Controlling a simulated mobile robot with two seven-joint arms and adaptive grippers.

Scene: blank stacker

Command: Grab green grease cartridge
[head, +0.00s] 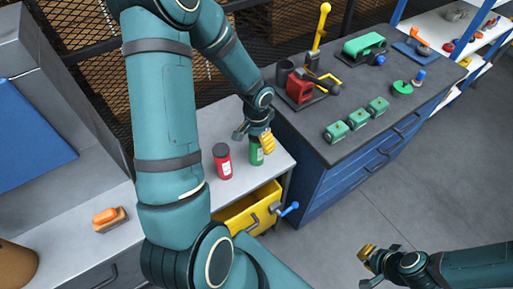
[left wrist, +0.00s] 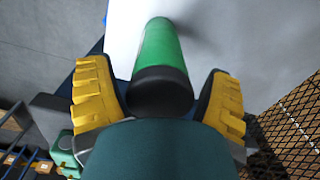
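The green grease cartridge (head: 256,155) stands upright near the right end of the grey bench. My left gripper (head: 262,141) is right at its upper part. In the left wrist view, the green cartridge (left wrist: 159,50) with its black end lies between the two yellow finger pads of my left gripper (left wrist: 160,95). The fingers are spread, with a visible gap on each side of the cartridge. A red cartridge (head: 222,162) with a dark cap stands just left of the green one. My right gripper (head: 367,266) is open and empty over the floor at lower right.
A yellow drawer (head: 238,214) with a blue-handled clamp juts out below the bench. An orange brush (head: 108,219) lies at left. The blue cabinet (head: 330,185) at right bears a red vise-like tool (head: 301,88) and several green blocks (head: 356,119). A mesh panel stands behind.

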